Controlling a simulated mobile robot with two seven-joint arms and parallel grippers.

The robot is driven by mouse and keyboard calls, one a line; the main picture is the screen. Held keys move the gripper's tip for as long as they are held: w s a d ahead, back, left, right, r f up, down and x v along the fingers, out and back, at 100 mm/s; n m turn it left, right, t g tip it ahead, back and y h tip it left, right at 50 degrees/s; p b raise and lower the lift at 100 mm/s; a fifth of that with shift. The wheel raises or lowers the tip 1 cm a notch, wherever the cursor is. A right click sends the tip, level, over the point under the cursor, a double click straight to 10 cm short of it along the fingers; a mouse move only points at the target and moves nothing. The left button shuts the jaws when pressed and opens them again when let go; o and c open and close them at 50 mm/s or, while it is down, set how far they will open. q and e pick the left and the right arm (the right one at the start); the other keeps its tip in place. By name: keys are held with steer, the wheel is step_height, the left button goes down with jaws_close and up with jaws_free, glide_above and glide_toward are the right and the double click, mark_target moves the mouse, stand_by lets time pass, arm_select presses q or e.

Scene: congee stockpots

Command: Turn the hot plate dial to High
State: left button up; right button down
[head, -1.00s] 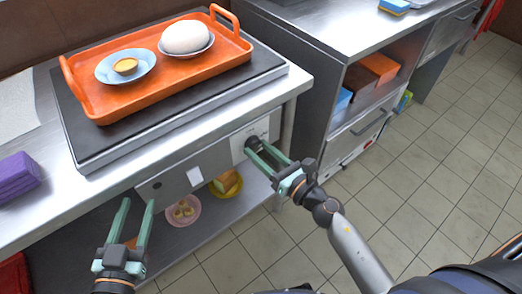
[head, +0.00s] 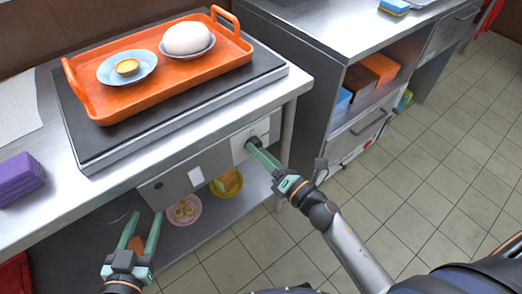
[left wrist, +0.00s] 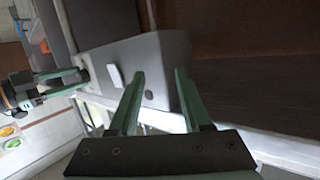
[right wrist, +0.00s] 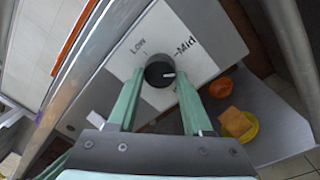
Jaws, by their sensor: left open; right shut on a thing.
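The hot plate dial (right wrist: 157,70) is a round black knob with a white pointer mark on a white panel (right wrist: 195,35) printed LOW and Mid. In the right wrist view the mark points right, below the word Mid. Part of the lettering is hidden behind a finger. My right gripper (head: 254,148) is shut on the dial, one finger on each side; the fingers also show in the right wrist view (right wrist: 158,82). The hot plate (head: 190,112) is a flat black slab on the counter. My left gripper (head: 145,220) is open and empty, low at the left.
An orange tray (head: 112,108) with a blue bowl (head: 107,73) and a dish holding a white round item (head: 187,38) stands on the hot plate. A purple block (head: 20,178) lies on the counter at left. Plates of food sit on the shelf below. The floor (head: 440,150) at right is clear.

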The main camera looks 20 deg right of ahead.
arm_select(q)
steer(key=s+f+n+g+y+p, duration=0.1)
steer(key=s+f+g+p, duration=0.2)
steer(key=f, duration=0.7)
steer(key=shift+s+d+f+g, duration=0.15)
steer(key=shift+s+d+g, duration=0.1)
steer(key=shift+s+g, duration=1.45)
arm_select(e)
steer(key=shift+a+r+m+t+h, duration=0.1)
steer(key=shift+m+t+h, duration=0.1)
steer(key=shift+m, duration=2.5)
steer(key=shift+r+m+t+h, duration=0.1)
steer(key=shift+m+h, duration=0.1)
steer(key=shift+m, duration=2.5)
arm_select(q)
steer(key=shift+s+t, duration=0.25)
steer(key=shift+t, duration=0.05)
arm_select(e)
steer(key=shift+c, duration=1.6)
jaws_free()
arm_select(q)
steer(key=shift+w+r+p, duration=0.1)
steer(key=shift+r+p, duration=0.2)
steer(key=shift+p, duration=0.25)
arm_select(e)
steer(key=v, duration=1.2)
steer(key=shift+s, duration=0.25)
